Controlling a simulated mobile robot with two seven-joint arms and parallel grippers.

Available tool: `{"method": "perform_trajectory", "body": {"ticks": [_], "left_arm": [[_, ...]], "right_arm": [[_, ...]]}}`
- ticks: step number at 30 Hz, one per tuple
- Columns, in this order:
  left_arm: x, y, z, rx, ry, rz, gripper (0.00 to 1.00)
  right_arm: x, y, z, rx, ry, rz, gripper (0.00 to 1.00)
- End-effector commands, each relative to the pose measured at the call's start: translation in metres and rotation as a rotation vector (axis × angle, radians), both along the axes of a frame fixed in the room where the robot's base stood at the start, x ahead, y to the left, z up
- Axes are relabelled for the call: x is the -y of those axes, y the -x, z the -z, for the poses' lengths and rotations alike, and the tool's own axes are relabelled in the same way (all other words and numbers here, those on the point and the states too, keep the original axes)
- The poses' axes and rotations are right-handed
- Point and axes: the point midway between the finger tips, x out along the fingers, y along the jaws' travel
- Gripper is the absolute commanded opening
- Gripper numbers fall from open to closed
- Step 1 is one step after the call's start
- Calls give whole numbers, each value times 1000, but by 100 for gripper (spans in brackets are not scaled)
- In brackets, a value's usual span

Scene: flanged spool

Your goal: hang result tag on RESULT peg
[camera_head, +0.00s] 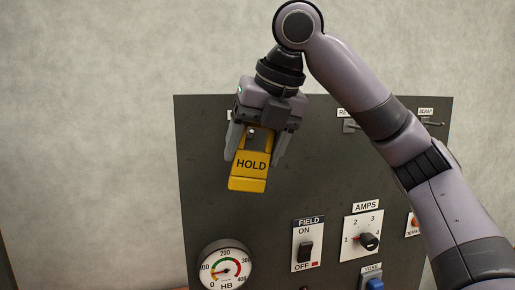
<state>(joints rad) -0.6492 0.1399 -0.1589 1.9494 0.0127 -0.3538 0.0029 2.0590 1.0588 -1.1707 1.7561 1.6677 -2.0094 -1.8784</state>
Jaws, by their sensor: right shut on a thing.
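A yellow tag (250,166) marked HOLD is held by my right gripper (256,146). The gripper is shut on the tag's upper part and points down in front of the dark panel (200,190). The tag's lower end hangs below the fingers. A peg (350,126) sticks out at the panel's upper right under a label that begins "RE"; my arm hides the rest of that label. Another peg (432,123) is under a SCRAP label at the top right corner. A small label edge shows left of the gripper, mostly hidden. My left gripper is not in view.
The panel's lower part carries a round HB gauge (224,269), a FIELD switch (306,248), an AMPS knob (368,241) and a blue YOKE switch (373,281). An orange-red button (413,223) is partly hidden by my right arm. Bare wall surrounds the panel's left and top.

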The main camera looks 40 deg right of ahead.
Motion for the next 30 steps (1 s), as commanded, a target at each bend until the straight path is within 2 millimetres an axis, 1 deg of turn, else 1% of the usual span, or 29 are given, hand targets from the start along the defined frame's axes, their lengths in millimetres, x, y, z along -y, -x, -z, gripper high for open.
{"method": "perform_trajectory", "body": {"ticks": [13,25,30], "left_arm": [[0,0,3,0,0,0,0],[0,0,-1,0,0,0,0],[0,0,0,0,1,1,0]], "right_arm": [[13,-24,1,-1,-1,1,38],[25,-45,1,1,-1,1,38],[28,-51,6,-1,0,-1,38]]}}
